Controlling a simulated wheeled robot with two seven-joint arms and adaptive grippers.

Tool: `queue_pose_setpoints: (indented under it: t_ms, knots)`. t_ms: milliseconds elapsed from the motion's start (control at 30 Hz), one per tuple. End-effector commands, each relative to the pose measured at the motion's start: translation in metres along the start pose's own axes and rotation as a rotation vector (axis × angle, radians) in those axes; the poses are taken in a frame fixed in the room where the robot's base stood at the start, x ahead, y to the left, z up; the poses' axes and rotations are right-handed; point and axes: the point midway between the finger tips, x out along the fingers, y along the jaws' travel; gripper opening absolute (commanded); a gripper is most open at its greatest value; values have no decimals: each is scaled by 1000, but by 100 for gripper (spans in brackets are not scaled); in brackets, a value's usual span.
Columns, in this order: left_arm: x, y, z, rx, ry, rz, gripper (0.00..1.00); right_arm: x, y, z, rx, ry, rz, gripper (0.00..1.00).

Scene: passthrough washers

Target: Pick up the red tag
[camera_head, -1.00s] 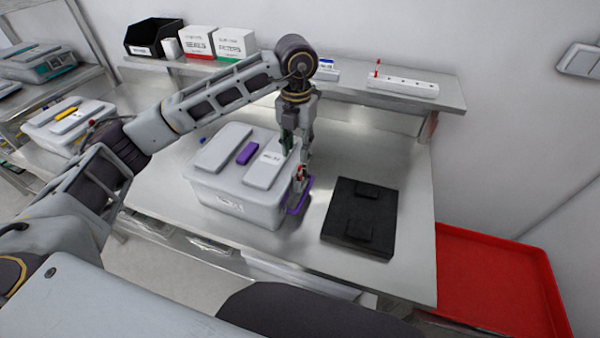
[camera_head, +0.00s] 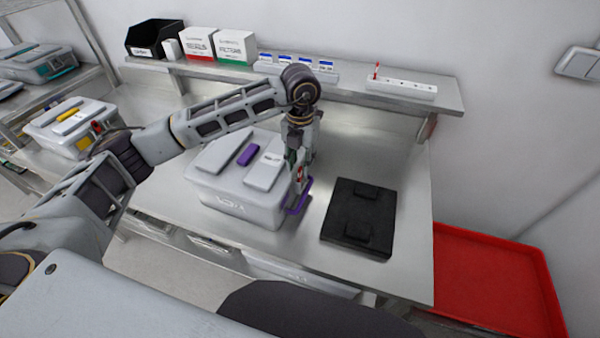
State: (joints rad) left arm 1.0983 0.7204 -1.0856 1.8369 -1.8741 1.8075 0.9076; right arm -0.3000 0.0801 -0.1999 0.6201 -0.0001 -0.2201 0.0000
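A small red-and-white piece (camera_head: 299,172), which looks like the red tag, shows at the right end of a grey lidded box (camera_head: 235,207) with purple trim, above its purple handle (camera_head: 298,204). My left gripper (camera_head: 299,178) points down at that end, its fingers at the red piece. The fingers partly cover it, and I cannot tell whether they are shut on it. My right gripper is not in view.
A black flat pad (camera_head: 350,244) lies right of the box on the steel table (camera_head: 400,185). A raised shelf (camera_head: 345,82) behind carries cartons and a white strip (camera_head: 401,87) with a red peg (camera_head: 376,71). A red tray (camera_head: 490,280) is at lower right.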

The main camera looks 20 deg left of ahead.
Motion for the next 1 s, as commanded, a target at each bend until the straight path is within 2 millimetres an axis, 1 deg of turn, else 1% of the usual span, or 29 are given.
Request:
queue_pose_setpoints:
  t_ms: [100,200,633,667,900,1000]
  knots:
    - [9,0,0,-1,1,0,32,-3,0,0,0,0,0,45]
    - [13,0,0,-1,0,0,32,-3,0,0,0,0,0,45]
    - [14,0,0,-1,0,0,32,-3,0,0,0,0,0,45]
    - [14,0,0,-1,0,0,31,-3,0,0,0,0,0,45]
    - [13,0,0,-1,0,0,0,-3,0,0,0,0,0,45]
    - [13,0,0,-1,0,0,0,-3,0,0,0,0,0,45]
